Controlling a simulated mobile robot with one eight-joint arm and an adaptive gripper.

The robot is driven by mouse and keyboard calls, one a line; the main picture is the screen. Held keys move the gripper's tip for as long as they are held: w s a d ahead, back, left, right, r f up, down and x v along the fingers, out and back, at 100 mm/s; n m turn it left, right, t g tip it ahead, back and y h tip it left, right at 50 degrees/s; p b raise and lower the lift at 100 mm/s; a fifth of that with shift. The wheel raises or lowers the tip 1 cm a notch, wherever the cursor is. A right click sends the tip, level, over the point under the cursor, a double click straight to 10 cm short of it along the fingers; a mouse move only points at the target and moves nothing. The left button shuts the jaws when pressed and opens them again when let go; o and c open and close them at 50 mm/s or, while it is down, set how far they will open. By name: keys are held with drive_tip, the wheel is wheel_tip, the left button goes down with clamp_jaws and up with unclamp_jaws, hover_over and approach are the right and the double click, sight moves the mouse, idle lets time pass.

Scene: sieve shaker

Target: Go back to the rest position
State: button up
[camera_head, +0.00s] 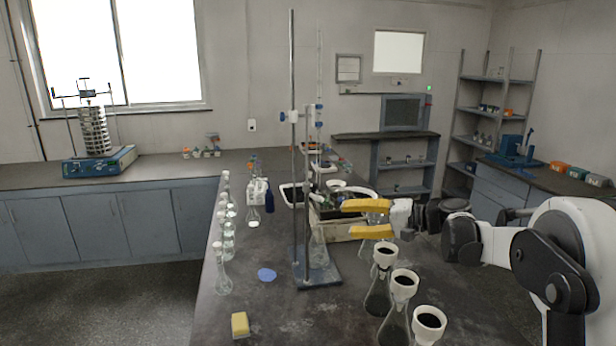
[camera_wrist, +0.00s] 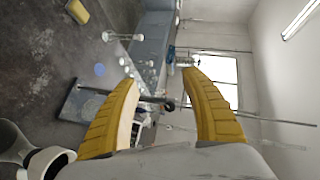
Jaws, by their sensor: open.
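My gripper (camera_head: 345,219) is held out level above the right part of the island bench (camera_head: 250,318), with its yellow fingers pointing left. The fingers are apart and nothing is between them. In the wrist view my gripper (camera_wrist: 160,88) also shows open, with the retort stand's rod beyond the fingers. The stand (camera_head: 318,272) rises just left of the fingertips, and I cannot tell how wide the gap is. The sieve shaker (camera_head: 95,140) stands far off on the left counter, under the window.
Conical flasks with black-filled funnels (camera_head: 403,285) stand below my arm. Several flasks (camera_head: 222,270) line the bench's left side. A yellow sponge (camera_head: 240,324) and a blue disc (camera_head: 267,274) lie in front. A bin of items (camera_head: 340,228) stands behind the fingers. The floor at left is clear.

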drive_tip(key=s+f+g+h+b, duration=0.15)
drive_tip(key=s+h, duration=0.25)
drive_tip(key=s, duration=0.6)
drive_tip(key=s+f+t+h+b, duration=0.1)
drive_tip(key=s+f+h, duration=0.15)
drive_tip(key=s, duration=0.75)
drive_tip(key=s+d+f+n+h+b, duration=0.1)
drive_tip(key=s+d+f+h, duration=0.2)
drive_tip(key=s, duration=0.6)
drive_tip(key=s+d+f+n+h+b, duration=0.1)
drive_tip(key=s+d+f+h, duration=0.3)
drive_tip(key=s, duration=0.5)
wheel_tip(320, 180, down, 2)
drive_tip(key=shift+s+d+f+n, duration=0.25)
drive_tip(key=shift+s+d+n, duration=0.1)
drive_tip(key=shift+n, duration=0.15)
